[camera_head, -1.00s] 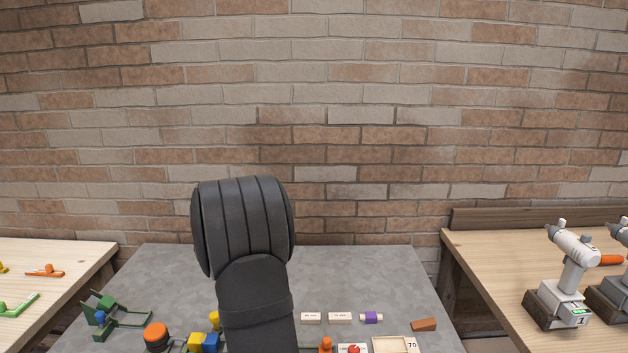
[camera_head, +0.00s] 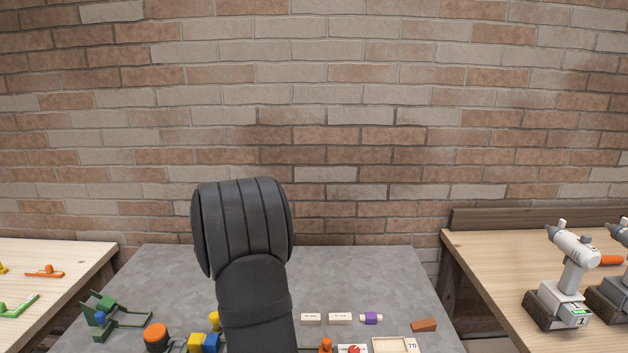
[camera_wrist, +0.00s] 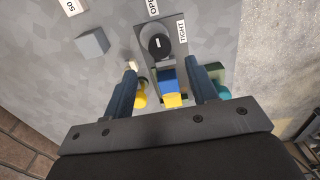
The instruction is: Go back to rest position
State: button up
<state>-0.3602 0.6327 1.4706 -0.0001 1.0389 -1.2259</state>
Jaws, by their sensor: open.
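My gripper (camera_wrist: 165,95) is open in the wrist view, with its two dark fingers apart. Between and beyond the fingers are a blue block (camera_wrist: 168,80) and a yellow block (camera_wrist: 173,100). I cannot tell how far below the fingers they lie, but nothing is clamped. In the head view my dark arm rises in front of the grey table (camera_head: 370,275) and hides its middle. The gripper itself does not show there.
A black knob (camera_wrist: 159,46) on a labelled panel and a grey cube (camera_wrist: 92,43) lie near the gripper. The head view shows a green holder (camera_head: 120,318), a purple piece (camera_head: 371,318), a brown block (camera_head: 424,325) and a drill (camera_head: 570,265) on the right bench.

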notch_tip(320, 180, down, 7)
jog(key=shift+f, duration=0.1)
jog(key=shift+m, duration=0.4)
jog(key=m, duration=0.7)
jog(key=shift+m, duration=0.3)
jog(key=m, duration=0.3)
jog(key=shift+m, duration=2.5)
